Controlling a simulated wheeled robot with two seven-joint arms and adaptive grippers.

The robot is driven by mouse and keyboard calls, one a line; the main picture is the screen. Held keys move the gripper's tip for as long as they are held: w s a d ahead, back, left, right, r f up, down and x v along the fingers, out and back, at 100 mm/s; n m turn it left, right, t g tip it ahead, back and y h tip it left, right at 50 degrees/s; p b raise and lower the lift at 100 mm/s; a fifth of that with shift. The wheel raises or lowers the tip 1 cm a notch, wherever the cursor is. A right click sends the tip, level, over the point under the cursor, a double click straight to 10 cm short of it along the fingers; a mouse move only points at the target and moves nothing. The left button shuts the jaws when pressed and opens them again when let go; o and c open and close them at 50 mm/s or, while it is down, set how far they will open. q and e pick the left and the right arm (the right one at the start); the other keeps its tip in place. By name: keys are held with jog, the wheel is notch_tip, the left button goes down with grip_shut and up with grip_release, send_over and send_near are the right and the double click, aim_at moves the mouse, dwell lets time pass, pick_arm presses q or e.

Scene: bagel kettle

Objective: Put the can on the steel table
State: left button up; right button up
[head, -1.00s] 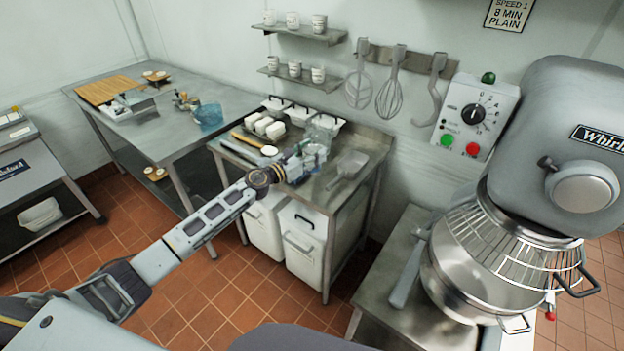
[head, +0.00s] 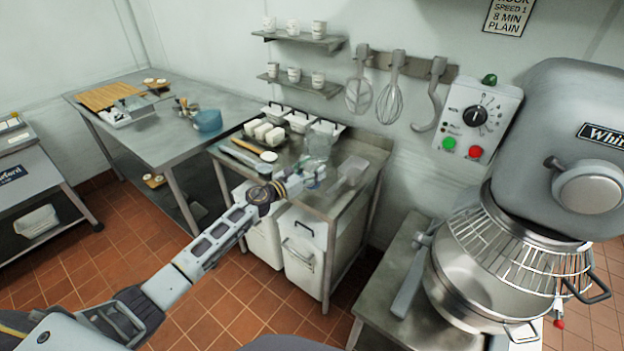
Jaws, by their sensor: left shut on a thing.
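My left gripper (head: 302,183) is at the end of the arm coming in from the lower left, over the front part of the small steel-topped table (head: 325,203) in the middle. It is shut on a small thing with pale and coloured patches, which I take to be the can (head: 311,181). The fingers hide most of it, and I cannot tell whether it touches the tabletop. A larger steel table (head: 165,135) stands at the back left. My right gripper is not in view.
White tubs (head: 300,121), white blocks (head: 263,131), a clear jug (head: 319,146) and a scoop (head: 349,171) crowd the small table. White bins (head: 303,250) stand under it. A blue bowl (head: 208,120) sits on the larger table, which has bare room at its front. The mixer (head: 560,190) stands right.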

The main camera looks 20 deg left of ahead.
pick_arm(q)
notch_tip(320, 180, down, 2)
jog(key=shift+f+b, duration=0.25)
jog(key=shift+b, duration=0.1)
jog(key=shift+f, duration=0.65)
jog(key=shift+f+b, duration=0.15)
jog(key=shift+b, duration=0.15)
jog(key=o, duration=1.2)
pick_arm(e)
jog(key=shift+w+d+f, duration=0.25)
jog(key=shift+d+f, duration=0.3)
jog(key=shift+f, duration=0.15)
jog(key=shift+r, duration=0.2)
